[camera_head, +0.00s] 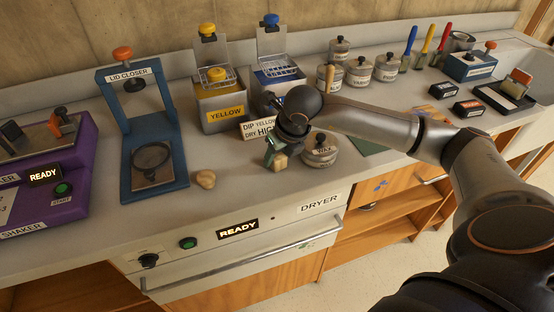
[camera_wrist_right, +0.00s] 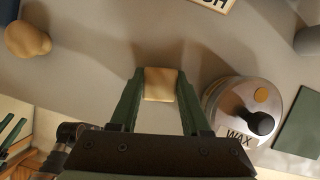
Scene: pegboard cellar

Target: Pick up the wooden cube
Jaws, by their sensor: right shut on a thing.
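The wooden cube (camera_head: 279,162) is pale wood and sits between the fingers of my right gripper (camera_head: 275,155), above or at the grey counter near its front edge. In the right wrist view the cube (camera_wrist_right: 160,84) is between the green fingertips of the right gripper (camera_wrist_right: 160,92), with a finger touching each side. I cannot tell whether the cube is clear of the counter.
A wax tin (camera_head: 320,150) stands close right of the gripper. A rounded tan lump (camera_head: 206,179) lies to the left. Behind are the yellow dip tank (camera_head: 222,112) and a sign (camera_head: 257,128). The blue lid closer (camera_head: 126,140) stands further left.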

